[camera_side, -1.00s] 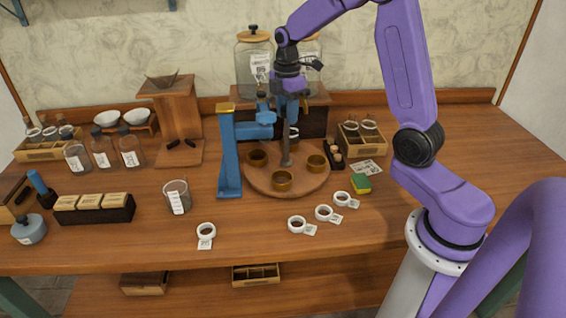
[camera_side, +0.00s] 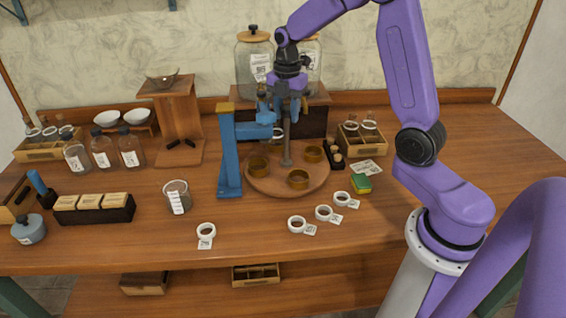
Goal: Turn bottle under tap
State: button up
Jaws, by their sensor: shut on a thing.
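A round wooden turntable (camera_side: 273,187) stands mid-table with brass ring holders around its rim: front (camera_side: 298,180), left (camera_side: 258,166), right (camera_side: 313,154) and back (camera_side: 278,134). The front, left and right holders look empty. A pale shape at the back one may be the bottle; it is too small and partly hidden to tell. A grey post (camera_side: 287,150) rises from the turntable's centre. My gripper (camera_side: 286,112) is above the turntable, shut at the top of this post; the contact is hard to see. Two glass jars (camera_side: 254,65) stand behind; their tap is hidden.
A blue stand (camera_side: 229,155) with a side arm stands close left of the turntable. A glass beaker (camera_side: 176,197) is left.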

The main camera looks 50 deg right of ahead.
jog(key=n, duration=0.6)
dwell(0.3)
jog(key=o, duration=1.5)
jog(key=shift+w+a+r, duration=0.1)
jog(key=shift+a, duration=0.05)
jog(key=shift+c, duration=0.5)
jog(key=shift+w+r, duration=0.1)
jog(key=shift+r, duration=1.95)
jog(key=o, duration=0.3)
jog(key=shift+r, duration=1.5)
